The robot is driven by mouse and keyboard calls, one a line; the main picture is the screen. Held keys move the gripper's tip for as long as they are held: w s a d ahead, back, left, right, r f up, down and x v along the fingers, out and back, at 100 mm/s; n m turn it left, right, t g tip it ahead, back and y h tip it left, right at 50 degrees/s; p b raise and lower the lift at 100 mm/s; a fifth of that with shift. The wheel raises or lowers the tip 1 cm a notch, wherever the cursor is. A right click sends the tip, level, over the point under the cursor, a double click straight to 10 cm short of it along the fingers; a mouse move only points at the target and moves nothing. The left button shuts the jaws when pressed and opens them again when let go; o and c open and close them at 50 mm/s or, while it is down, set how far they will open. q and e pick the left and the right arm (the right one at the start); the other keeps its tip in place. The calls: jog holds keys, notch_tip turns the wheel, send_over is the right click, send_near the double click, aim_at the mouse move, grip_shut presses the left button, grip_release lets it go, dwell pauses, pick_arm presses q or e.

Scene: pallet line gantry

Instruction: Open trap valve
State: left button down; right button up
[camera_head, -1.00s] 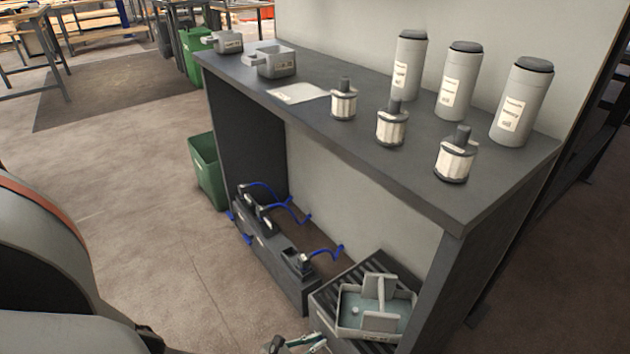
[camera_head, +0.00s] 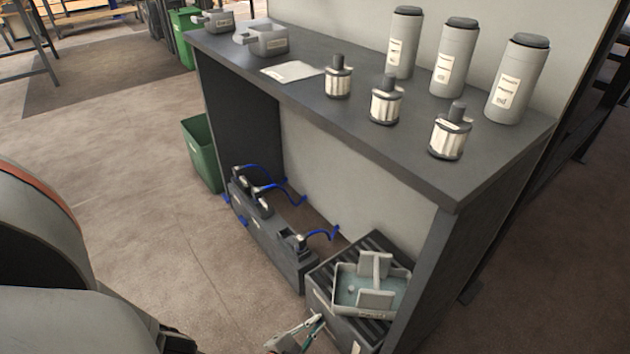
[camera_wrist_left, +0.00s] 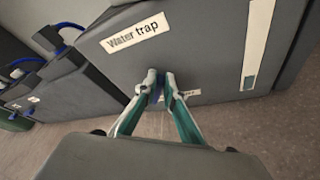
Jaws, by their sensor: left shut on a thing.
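The water trap is a dark grey box (camera_head: 335,307) low under the bench, with a white "Water trap" label (camera_wrist_left: 136,34) in the left wrist view. A small blue part (camera_wrist_left: 158,93), apparently the trap valve's handle, is on its front below that label. My left gripper (camera_head: 316,322) is at the front of the box. In the left wrist view its fingertips (camera_wrist_left: 161,80) are closed around the blue part and hide most of it. A second label (camera_wrist_left: 182,97) behind the fingers is partly covered. My right gripper is not in view.
A tray (camera_head: 345,306) with grey pieces sits on the box's ribbed top. Left of it is a row of dark units (camera_head: 265,235) with blue hoses. The bench top (camera_head: 330,115) above carries canisters and filters. The floor (camera_head: 140,215) at left is clear; a green bin (camera_head: 203,155) stands behind.

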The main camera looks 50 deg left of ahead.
pick_arm(q)
jog(key=shift+s, duration=0.1)
dwell(0.3)
jog(key=c, duration=2.1)
grip_release()
jog(key=shift+c, duration=0.2)
jog(key=v, duration=1.2)
